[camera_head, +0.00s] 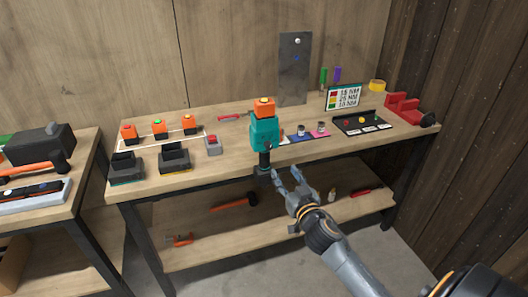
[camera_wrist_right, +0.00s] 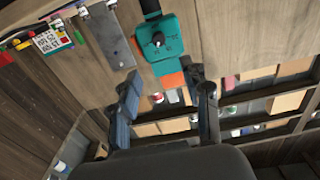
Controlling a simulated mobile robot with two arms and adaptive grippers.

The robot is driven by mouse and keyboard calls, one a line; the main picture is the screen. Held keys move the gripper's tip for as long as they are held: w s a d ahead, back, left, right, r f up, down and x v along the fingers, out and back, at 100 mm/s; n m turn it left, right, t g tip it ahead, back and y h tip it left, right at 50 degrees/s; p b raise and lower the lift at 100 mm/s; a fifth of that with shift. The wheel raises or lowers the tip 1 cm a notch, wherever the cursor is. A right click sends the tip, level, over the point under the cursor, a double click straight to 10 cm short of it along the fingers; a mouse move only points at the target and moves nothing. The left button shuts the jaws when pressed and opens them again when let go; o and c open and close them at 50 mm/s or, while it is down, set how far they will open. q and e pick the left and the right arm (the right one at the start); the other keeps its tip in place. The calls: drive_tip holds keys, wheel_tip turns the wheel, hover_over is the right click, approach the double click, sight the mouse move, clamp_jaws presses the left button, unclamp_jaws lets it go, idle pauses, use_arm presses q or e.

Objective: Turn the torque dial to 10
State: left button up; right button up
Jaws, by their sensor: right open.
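A teal power tool (camera_head: 264,133) with an orange top stands upright near the front edge of the workbench, its black lower end over the edge. In the right wrist view, a round black dial (camera_wrist_right: 158,40) sits on the tool's teal face (camera_wrist_right: 172,53), with small dark marks around it. The marks are too small to read, and the dial's setting cannot be told. My right gripper (camera_head: 286,173) is open and empty, just below and to the right of the tool, apart from it. Its fingers also show in the wrist view (camera_wrist_right: 165,90), spread apart short of the dial.
The workbench (camera_head: 223,175) holds black chargers (camera_head: 175,157) on the left and a sign with torque values (camera_head: 343,96) at the back right. A red vise (camera_head: 403,108) stands at the right end. A hammer (camera_head: 235,202) lies on the lower shelf.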

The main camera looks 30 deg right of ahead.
sight(270, 148)
drive_tip(key=p+x, duration=0.1)
drive_tip(key=x, duration=1.2)
drive_tip(key=shift+w+f, duration=0.1)
drive_tip(key=shift+w, duration=0.05)
clamp_jaws()
